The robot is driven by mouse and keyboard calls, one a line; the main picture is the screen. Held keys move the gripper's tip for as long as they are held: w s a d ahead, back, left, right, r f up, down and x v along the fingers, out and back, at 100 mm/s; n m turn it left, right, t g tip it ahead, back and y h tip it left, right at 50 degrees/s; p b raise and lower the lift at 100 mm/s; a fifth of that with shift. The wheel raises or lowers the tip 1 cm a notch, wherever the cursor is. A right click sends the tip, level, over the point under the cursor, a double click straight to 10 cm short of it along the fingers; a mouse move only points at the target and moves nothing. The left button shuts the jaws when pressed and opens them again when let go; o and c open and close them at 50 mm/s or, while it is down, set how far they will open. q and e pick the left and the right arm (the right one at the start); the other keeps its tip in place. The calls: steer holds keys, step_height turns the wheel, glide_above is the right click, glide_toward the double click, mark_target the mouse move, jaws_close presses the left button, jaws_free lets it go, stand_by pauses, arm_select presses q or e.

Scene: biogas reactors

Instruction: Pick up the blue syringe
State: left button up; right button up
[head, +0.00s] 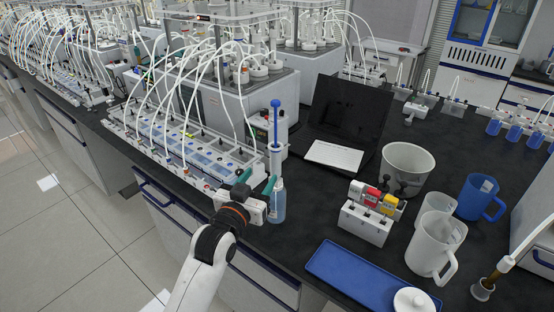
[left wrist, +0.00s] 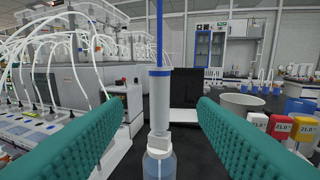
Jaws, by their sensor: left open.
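The blue syringe (head: 275,137) has a blue plunger and a clear barrel and stands upright in a clear bottle (head: 277,205) near the bench's front edge. My left gripper (head: 257,184) is open, with its green fingers at the height of the bottle top and lower syringe. In the left wrist view the syringe (left wrist: 159,92) stands between the two open green fingers (left wrist: 158,130), apart from both, with the bottle (left wrist: 158,165) below it. My right gripper is not in view.
A laptop (head: 334,156) sits behind the syringe, and a tray rack of bottles (head: 180,140) with white tubes stands left. A box with coloured labels (head: 364,222), a white bucket (head: 408,165), jugs (head: 436,245) and a blue tray (head: 350,277) stand right.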

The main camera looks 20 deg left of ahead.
mark_target(274, 157)
arm_select(q)
steer(key=w, duration=0.2)
steer(key=w+p, duration=0.1)
steer(key=w, duration=0.3)
steer(key=shift+d, duration=0.3)
steer(key=shift+w+r+p, duration=0.1)
steer(key=shift+w+p, duration=0.2)
steer(key=shift+p, duration=0.1)
steer(key=w+p, duration=0.1)
steer(key=w, duration=0.3)
steer(key=shift+w+d+p, duration=0.1)
steer(key=shift+d+p, duration=0.05)
steer(key=shift+p, duration=0.2)
steer(key=shift+w, duration=0.25)
steer(key=shift+c, duration=0.4)
steer(key=c, duration=0.9)
steer(key=shift+c, duration=0.2)
